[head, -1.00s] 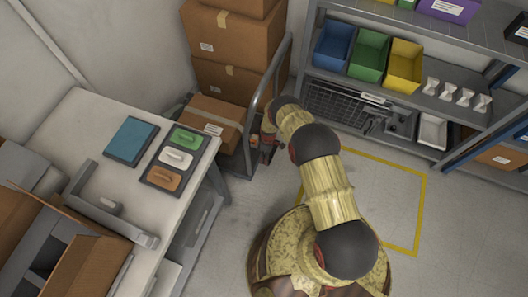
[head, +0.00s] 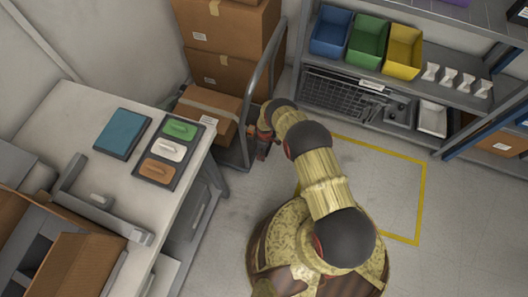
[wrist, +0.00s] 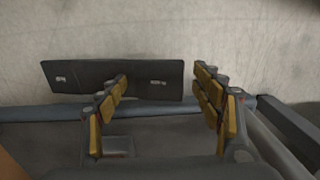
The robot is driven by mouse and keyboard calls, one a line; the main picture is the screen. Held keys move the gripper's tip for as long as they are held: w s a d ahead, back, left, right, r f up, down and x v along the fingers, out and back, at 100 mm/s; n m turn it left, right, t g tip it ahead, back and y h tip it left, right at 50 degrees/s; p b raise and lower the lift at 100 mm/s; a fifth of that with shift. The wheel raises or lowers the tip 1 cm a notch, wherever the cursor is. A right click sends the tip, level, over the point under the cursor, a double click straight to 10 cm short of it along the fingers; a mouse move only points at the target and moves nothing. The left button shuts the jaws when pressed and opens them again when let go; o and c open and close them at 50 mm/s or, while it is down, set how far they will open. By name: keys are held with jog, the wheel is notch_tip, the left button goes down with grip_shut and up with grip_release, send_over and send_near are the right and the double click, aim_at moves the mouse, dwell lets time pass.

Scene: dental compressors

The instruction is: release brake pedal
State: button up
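The brake pedal appears to be the dark flat plate (wrist: 80,77) in the wrist view, beside the grey edge of the trolley (wrist: 40,112). My gripper (wrist: 162,77) is open, one finger on each side. The left finger overlaps the plate in the picture; the right finger is near its right end. Nothing is held between them. I cannot tell whether the fingers touch the plate. In the head view my gripper (head: 264,146) is low beside the trolley (head: 250,90), and the pedal cannot be made out there.
Cardboard boxes (head: 232,35) are stacked on the trolley. A table (head: 75,115) with a tray of coloured blocks (head: 150,182) stands at left. A shelf with bins (head: 367,42) is at upper right. Yellow-marked floor (head: 380,185) right of my arm is clear.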

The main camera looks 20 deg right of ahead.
jog(key=shift+c, duration=0.9)
jog(key=shift+s, duration=0.1)
jog(key=c, duration=1.5)
